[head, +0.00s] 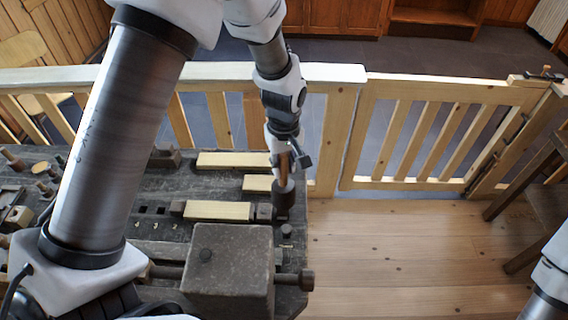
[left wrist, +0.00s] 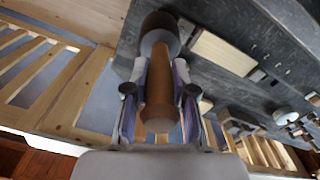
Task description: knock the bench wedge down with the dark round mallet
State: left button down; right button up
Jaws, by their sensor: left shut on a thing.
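My left gripper (head: 283,158) is shut on the brown wooden handle of the mallet (head: 285,198). The mallet's dark round head hangs below the fingers, over the right end of the bench. In the left wrist view the mallet (left wrist: 161,75) lies between the two fingers (left wrist: 158,97), its head toward the bench. A small dark block (head: 264,212) stands at the end of a pale board, beside the mallet head. A small dark peg (head: 287,231) is just in front of the head. I cannot tell for certain which of these is the wedge. My right gripper is out of view.
The dark workbench (head: 165,232) carries pale boards (head: 218,210), a large vise block (head: 228,262) in front, and small tools at the left. A wooden railing (head: 344,130) runs behind. The plank floor (head: 400,240) right of the bench is clear.

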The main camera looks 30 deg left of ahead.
aim_at(283, 186)
pick_arm(q)
jog(key=shift+s+r, duration=0.1)
jog(key=shift+r, duration=0.1)
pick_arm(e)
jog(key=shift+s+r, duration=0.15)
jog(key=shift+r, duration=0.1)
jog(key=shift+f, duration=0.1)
pick_arm(q)
notch_tip(283, 186, down, 4)
jog(key=shift+a+r+b, duration=0.1)
jog(key=shift+r+b, duration=0.15)
jog(key=shift+b, duration=0.8)
jog(key=shift+f, duration=0.35)
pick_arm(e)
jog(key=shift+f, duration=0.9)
